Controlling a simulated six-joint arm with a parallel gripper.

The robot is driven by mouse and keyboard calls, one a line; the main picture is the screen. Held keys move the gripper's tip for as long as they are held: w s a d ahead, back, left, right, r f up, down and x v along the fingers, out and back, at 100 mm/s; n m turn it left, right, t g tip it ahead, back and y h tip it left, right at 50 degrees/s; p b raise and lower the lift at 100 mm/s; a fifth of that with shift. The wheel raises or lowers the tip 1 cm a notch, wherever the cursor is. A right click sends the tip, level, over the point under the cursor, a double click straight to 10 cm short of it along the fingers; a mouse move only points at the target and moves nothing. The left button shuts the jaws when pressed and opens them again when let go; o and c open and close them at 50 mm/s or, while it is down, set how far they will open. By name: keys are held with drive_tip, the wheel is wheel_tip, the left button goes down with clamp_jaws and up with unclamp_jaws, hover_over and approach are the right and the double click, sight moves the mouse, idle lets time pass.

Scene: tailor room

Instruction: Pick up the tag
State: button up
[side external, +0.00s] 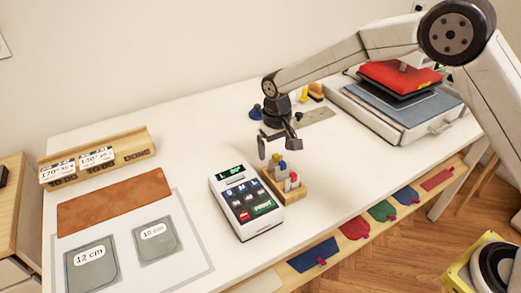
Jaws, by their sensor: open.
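Two white cards with printed numbers, which look like tags, stand in a wooden rack (135,152) at the far left: a left card (57,171) and a right card (97,159). I cannot tell which of them, if either, is the task's tag. My gripper (280,155) is open and empty, pointing down, well to the right of the rack. It is over or just behind a small wooden holder (290,195) with several coloured pegs. Its exact height above the table is hard to tell.
A white keypad device (246,202) with a small screen stands beside the holder. A brown sheet (115,202) and two grey squares (92,264) (155,238) lie front left. A heat press (395,95) stands back right. Coloured pieces (355,226) lie on a lower shelf.

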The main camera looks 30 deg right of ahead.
sight(276, 155)
drive_tip(key=shift+w+d+f, duration=0.1)
drive_tip(key=shift+f, duration=1.25)
drive_tip(key=shift+d+f, duration=0.1)
drive_tip(key=shift+f, duration=1.2)
drive_tip(key=c, duration=1.2)
